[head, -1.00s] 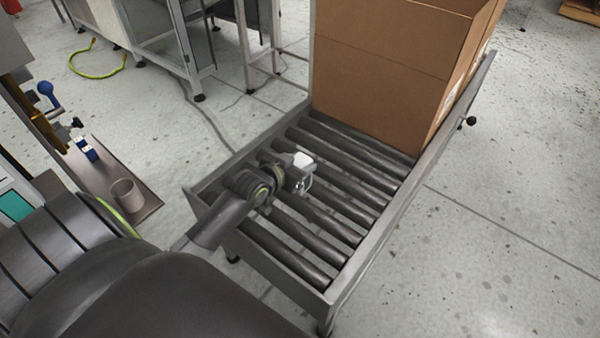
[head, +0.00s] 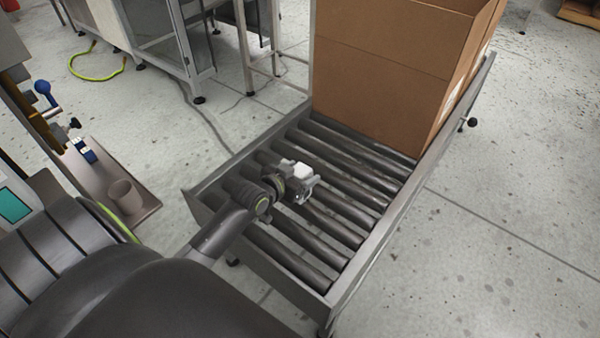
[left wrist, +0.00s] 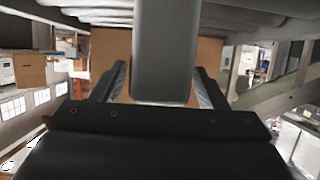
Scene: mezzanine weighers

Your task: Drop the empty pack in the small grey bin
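My left gripper (head: 303,188) is above the roller conveyor, in front of the large carton. Its two fingers also show in the left wrist view (left wrist: 160,88), spread apart, with brown carton visible between them. A dark grey rounded bar (left wrist: 165,50) crosses the middle of that view from the top, with gaps beside the fingers; I cannot tell what it is. A white block (head: 297,169) shows on top of the gripper in the head view, apparently part of it. I cannot make out an empty pack or a clear small grey bin. My right gripper is out of view.
The conveyor frame (head: 345,292) has raised side rails. A large carton (head: 385,85) stands on its far end. At left, a brownish-grey cup (head: 122,193) and a blue-and-white item (head: 85,150) are on a plate (head: 150,207). Open floor lies to the right.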

